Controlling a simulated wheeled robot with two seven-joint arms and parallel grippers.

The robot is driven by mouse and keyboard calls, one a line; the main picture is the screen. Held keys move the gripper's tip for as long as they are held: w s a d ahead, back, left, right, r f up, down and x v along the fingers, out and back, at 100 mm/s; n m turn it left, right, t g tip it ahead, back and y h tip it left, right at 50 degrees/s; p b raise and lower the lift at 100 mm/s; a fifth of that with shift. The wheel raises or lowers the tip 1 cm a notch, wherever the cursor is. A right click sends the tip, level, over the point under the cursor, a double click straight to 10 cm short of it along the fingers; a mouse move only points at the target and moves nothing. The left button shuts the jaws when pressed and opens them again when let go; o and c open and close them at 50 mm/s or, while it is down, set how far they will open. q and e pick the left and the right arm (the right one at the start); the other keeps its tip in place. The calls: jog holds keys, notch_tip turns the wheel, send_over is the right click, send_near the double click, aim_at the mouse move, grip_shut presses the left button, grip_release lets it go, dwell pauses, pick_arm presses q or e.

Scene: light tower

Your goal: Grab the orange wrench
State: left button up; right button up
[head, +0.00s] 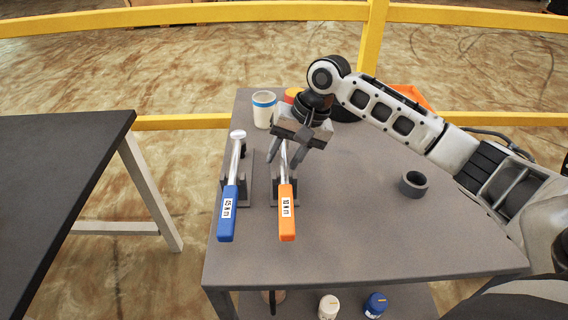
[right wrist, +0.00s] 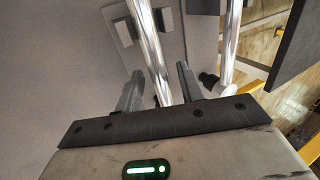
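The orange wrench (head: 287,212) has an orange handle with a white label and a chrome shaft. It rests in a grey holder on the grey table, handle toward the near edge. My right gripper (head: 284,161) is above its shaft, fingers pointing down. In the right wrist view the open fingers (right wrist: 158,86) appear on either side of a chrome shaft (right wrist: 150,45), with gaps visible. The shaft's far end is hidden by the gripper. My left gripper is not in view.
A blue wrench (head: 229,213) stands in a similar holder just left. A white cup (head: 264,110) is behind. A grey ring (head: 413,184) lies on the grey table (head: 350,235) at right. A dark table (head: 60,165) is at left, a yellow rail (head: 180,122) behind.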

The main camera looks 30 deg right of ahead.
jog(key=shift+a+f, duration=0.1)
jog(key=shift+f, duration=0.15)
grip_shut()
jog(key=shift+w, duration=0.1)
jog(key=shift+r, duration=0.2)
